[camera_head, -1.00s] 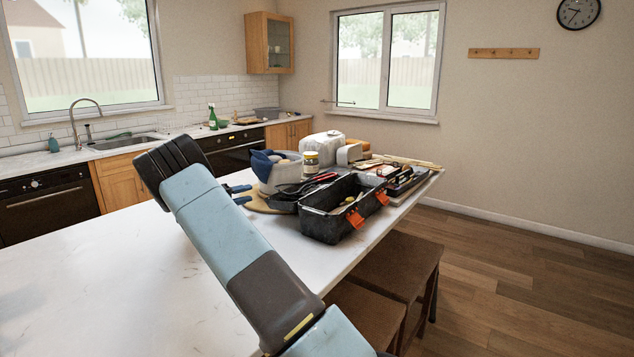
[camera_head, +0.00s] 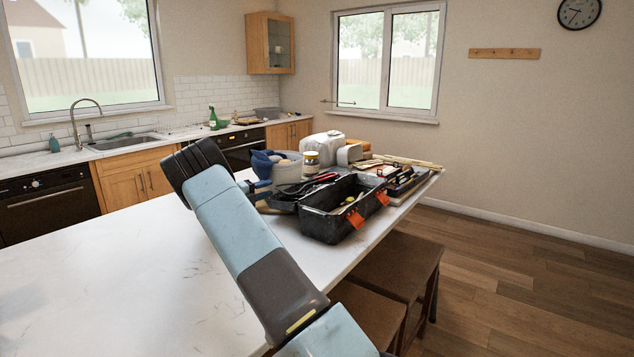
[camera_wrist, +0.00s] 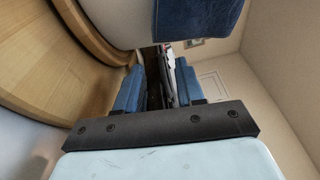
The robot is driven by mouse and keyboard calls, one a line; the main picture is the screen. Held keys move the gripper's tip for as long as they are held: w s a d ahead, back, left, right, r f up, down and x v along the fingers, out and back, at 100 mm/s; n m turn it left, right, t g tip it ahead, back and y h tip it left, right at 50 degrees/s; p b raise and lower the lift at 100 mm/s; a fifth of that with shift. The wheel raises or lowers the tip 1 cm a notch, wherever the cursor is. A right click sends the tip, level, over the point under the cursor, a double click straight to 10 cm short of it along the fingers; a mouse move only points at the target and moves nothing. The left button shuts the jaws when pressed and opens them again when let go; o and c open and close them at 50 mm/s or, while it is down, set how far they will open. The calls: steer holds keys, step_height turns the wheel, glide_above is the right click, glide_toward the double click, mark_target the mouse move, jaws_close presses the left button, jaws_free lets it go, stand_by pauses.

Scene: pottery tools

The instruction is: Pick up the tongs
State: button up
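No tongs can be made out with certainty. A red-and-black handled tool (camera_head: 322,178) lies on a dark tray (camera_head: 283,204) on the table, left of the black toolbox (camera_head: 328,220); it may be the tongs. In the wrist view, long dark shapes (camera_wrist: 168,75) with a bit of red show beyond and between my fingers, too unclear to name. My gripper (camera_head: 258,187) is partly hidden behind my arm in the head view, at the tray's left. The wrist view shows its two blue fingers (camera_wrist: 159,85) apart, with nothing clearly held.
A pale bucket (camera_head: 287,171) with a blue cloth (camera_head: 262,164) stands close beyond my gripper. A round wooden board (camera_wrist: 45,50) is beside it in the wrist view. A jar (camera_head: 311,160) and white jug (camera_head: 322,144) stand behind. The table's left part (camera_head: 90,280) is clear.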

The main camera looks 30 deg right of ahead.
mark_target(279, 185)
steer(key=d, duration=0.4)
steer(key=shift+w+d, duration=0.1)
steer(key=shift+d, duration=0.2)
jaws_close()
